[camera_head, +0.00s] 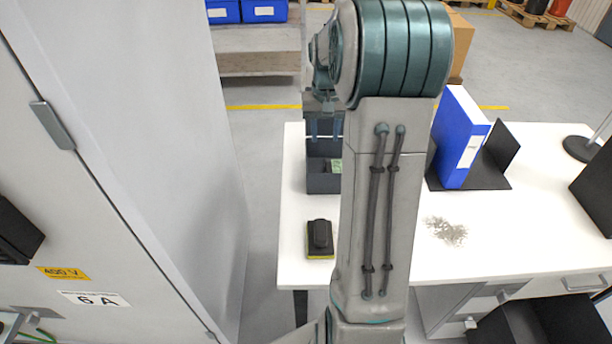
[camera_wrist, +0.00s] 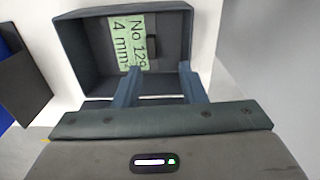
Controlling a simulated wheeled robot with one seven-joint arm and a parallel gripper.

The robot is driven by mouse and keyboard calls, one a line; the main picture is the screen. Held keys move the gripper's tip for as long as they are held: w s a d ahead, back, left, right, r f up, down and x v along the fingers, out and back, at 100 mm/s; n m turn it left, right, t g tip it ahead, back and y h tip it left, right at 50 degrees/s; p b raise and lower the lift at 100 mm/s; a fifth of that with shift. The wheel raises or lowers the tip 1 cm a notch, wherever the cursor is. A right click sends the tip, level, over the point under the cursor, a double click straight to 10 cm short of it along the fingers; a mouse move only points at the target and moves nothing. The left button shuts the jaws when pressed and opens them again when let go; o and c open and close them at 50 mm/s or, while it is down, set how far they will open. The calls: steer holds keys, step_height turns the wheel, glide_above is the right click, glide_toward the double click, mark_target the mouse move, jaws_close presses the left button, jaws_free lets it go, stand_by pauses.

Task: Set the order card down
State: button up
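The green order card (camera_wrist: 135,45), printed "No 129 4 mm", lies inside a dark grey open box (camera_wrist: 80,60); a small dark piece sits on it or beside it. In the head view the box (camera_head: 322,186) stands on the white table's far left part, with a bit of the green card (camera_head: 336,166) showing. My gripper (camera_head: 325,132) is above the far side of the box, pointing down. In the wrist view my gripper's two fingers (camera_wrist: 159,70) are spread apart with nothing visibly clamped between them. The card appears beyond the fingertips; whether one fingertip touches it I cannot tell.
A black and yellow block (camera_head: 320,238) lies on the white table (camera_head: 500,240) near the box. A blue binder (camera_head: 462,140) stands by a black bookend (camera_head: 497,150). Grey dirt (camera_head: 445,230) marks the tabletop. A tall grey cabinet (camera_head: 150,130) stands left, across a floor gap.

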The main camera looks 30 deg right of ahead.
steer(key=s+a+r+n+t, duration=0.1)
steer(key=s+a+r, duration=0.1)
steer(key=s+a, duration=0.35)
steer(key=s+a+r+n, duration=0.1)
steer(key=s+a+r, duration=0.25)
steer(key=a, duration=0.35)
steer(key=s+a+f+n, duration=0.1)
steer(key=s+a, duration=0.2)
steer(key=s, duration=0.3)
steer(key=s+a+f+n+t, duration=0.1)
steer(key=s+a, duration=0.3)
steer(key=s, duration=0.2)
steer(key=shift+a+f+n, duration=0.25)
steer(key=shift+n, duration=0.15)
